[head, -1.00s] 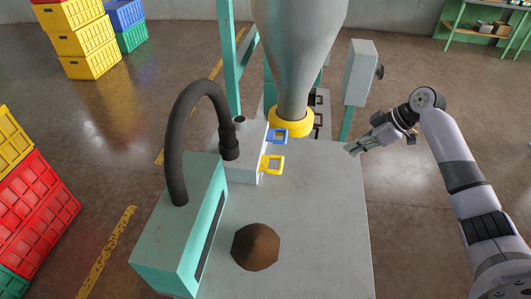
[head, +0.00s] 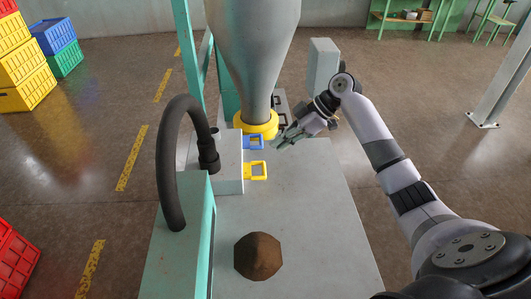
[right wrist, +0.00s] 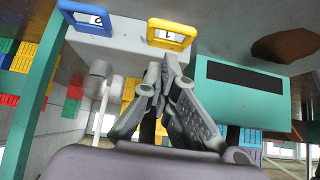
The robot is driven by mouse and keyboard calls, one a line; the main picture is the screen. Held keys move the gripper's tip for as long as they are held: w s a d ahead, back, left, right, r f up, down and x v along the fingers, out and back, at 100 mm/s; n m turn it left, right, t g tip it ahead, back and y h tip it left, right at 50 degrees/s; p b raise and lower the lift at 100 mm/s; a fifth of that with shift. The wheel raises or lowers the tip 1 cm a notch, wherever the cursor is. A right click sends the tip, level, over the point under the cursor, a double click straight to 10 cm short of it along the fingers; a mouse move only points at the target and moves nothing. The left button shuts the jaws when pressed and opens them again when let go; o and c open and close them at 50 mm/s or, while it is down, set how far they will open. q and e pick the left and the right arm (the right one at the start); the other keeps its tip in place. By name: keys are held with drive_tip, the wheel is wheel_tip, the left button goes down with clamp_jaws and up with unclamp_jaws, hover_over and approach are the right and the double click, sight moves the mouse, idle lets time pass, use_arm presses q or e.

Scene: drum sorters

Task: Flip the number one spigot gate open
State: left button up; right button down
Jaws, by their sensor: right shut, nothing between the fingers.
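Two square-framed gate handles stick out from the side of a pale box (head: 229,165) on the grey table: a blue one (head: 247,142) farther away and a yellow one (head: 247,171) nearer. In the right wrist view the blue handle (right wrist: 84,9) and the yellow handle (right wrist: 168,43) each carry a white label. The blue label looks like a 6; the yellow one looks like a 1, but is small. My right gripper (head: 279,143) is shut and empty, just right of the blue handle. Its fingertips also show in the right wrist view (right wrist: 163,77), below the yellow handle. My left gripper is out of view.
A large grey hopper (head: 254,50) with a yellow collar (head: 257,130) stands just behind the handles. A black curved hose (head: 163,165) and a green housing (head: 180,250) are at left. A brown faceted lump (head: 258,257) lies on the near table (head: 310,220). The right table side is clear.

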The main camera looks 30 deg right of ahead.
sight(250, 167)
drive_tip(key=p+x, duration=0.2)
drive_tip(key=x, duration=0.6)
drive_tip(key=shift+a, duration=0.15)
drive_tip(key=shift+w+a+f, duration=0.2)
drive_tip(key=shift+a+f, duration=0.1)
drive_tip(key=shift+f, duration=0.25)
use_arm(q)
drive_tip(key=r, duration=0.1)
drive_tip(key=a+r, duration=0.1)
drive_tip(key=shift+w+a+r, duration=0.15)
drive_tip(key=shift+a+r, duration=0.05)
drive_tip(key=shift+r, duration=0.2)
use_arm(e)
drive_tip(key=d, duration=0.1)
drive_tip(key=s+d, duration=0.1)
drive_tip(key=d, duration=0.1)
drive_tip(key=s+d, duration=0.1)
drive_tip(key=shift+s+d+f+b, duration=0.1)
drive_tip(key=shift+d+b, duration=0.1)
drive_tip(key=shift+b, duration=0.2)
drive_tip(key=shift+s+d, duration=0.2)
drive_tip(key=shift+d, duration=0.15)
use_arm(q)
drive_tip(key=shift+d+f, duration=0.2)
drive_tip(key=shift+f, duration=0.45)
